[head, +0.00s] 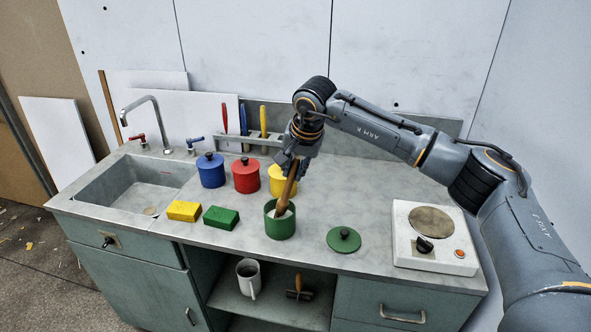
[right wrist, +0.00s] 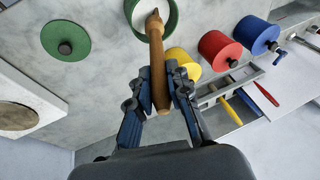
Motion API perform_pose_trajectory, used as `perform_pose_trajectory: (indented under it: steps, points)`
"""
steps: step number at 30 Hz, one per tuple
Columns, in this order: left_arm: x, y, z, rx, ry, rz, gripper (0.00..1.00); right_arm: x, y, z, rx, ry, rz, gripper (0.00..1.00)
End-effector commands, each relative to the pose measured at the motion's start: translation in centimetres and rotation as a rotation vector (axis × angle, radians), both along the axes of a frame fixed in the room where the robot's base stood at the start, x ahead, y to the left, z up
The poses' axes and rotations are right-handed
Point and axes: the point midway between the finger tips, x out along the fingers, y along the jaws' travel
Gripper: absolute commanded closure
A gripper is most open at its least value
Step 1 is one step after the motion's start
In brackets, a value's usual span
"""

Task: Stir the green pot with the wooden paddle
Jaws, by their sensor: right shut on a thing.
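The green pot (head: 280,226) stands open on the grey counter, with pale contents inside. Its green lid (head: 343,239) lies on the counter to its right. My right gripper (head: 290,165) is shut on the wooden paddle (head: 287,190), above the pot. The paddle tilts, and its lower end is inside the pot's rim. In the right wrist view the paddle (right wrist: 157,60) runs from between the fingers to the green pot (right wrist: 174,14); whether its tip touches the contents I cannot tell. My left gripper is not in view.
Blue (head: 211,171), red (head: 246,176) and yellow (head: 282,181) lidded pots stand behind the green pot. Yellow (head: 184,211) and green (head: 221,217) sponges lie left. A hot plate (head: 432,238) is at right, a sink (head: 135,190) at left. A utensil rack (head: 250,140) stands behind.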

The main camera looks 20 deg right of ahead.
Motion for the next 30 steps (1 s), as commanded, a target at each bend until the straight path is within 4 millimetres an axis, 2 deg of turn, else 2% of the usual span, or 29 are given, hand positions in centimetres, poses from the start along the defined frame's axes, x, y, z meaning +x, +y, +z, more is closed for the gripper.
perform_pose_trajectory:
  steps: [11, 30]
  points:
    - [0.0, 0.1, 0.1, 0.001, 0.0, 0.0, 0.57, 0.1, 0.1, 0.2, 0.0, -0.001, 0.0, 1.0]
    - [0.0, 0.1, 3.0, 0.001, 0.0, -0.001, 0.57, 0.1, 0.1, 4.6, 0.001, -0.003, 0.0, 1.0]
